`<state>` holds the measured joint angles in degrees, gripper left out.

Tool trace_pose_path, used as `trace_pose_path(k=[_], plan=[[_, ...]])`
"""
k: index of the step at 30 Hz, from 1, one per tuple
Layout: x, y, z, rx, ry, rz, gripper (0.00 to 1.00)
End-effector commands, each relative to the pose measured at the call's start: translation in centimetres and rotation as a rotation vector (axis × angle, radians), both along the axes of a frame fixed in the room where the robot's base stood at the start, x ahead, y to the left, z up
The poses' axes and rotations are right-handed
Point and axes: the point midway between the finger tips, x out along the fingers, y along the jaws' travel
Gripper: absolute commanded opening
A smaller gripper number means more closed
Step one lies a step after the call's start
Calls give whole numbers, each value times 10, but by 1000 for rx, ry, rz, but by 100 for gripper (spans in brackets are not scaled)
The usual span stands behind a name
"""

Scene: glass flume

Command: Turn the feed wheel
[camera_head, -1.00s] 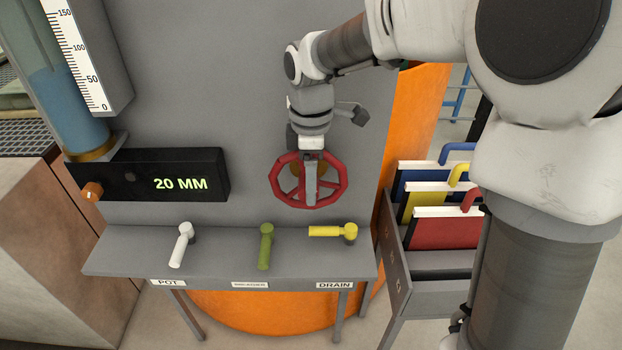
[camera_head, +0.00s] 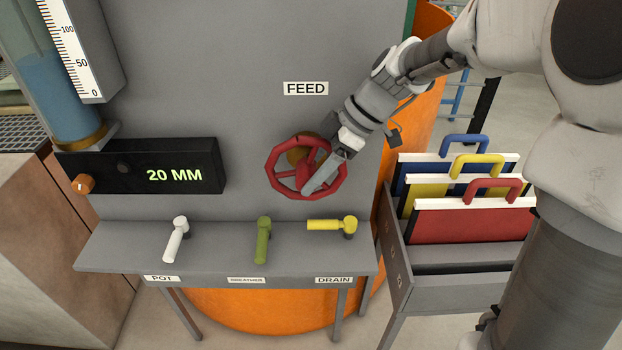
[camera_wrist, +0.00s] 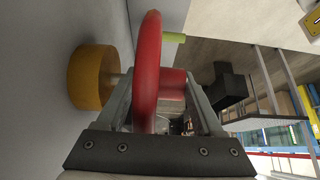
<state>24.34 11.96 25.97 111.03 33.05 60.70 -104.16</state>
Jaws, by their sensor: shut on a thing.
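The red feed wheel (camera_head: 277,183) stands on the grey panel under a FEED label (camera_head: 306,88). In the wrist view the red wheel rim (camera_wrist: 149,60) runs between my two fingers (camera_wrist: 160,100), which lie on both sides of the wheel. A brass collar (camera_wrist: 90,77) sits behind the wheel at the panel. The exact contact at the fingertips is partly hidden by the rim.
A black display (camera_head: 150,168) reads 20 MM. A shelf (camera_head: 210,255) below holds a white lever (camera_head: 176,238), a green lever (camera_head: 263,240) and a yellow lever (camera_head: 325,224). At right, a rack (camera_head: 440,292) holds coloured boards with handles. A scaled glass tube (camera_head: 65,90) stands at left.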

Motion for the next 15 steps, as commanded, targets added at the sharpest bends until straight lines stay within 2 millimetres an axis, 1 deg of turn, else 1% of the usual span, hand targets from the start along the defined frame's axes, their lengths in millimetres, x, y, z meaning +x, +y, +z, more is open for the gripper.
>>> trace_pose_path(k=[1,9,15], plan=[[1,-3,-8,45,-4,-7,0],[1,-3,-13,294,-15,-3,0],[1,-3,-13,448,-20,-2,0]])
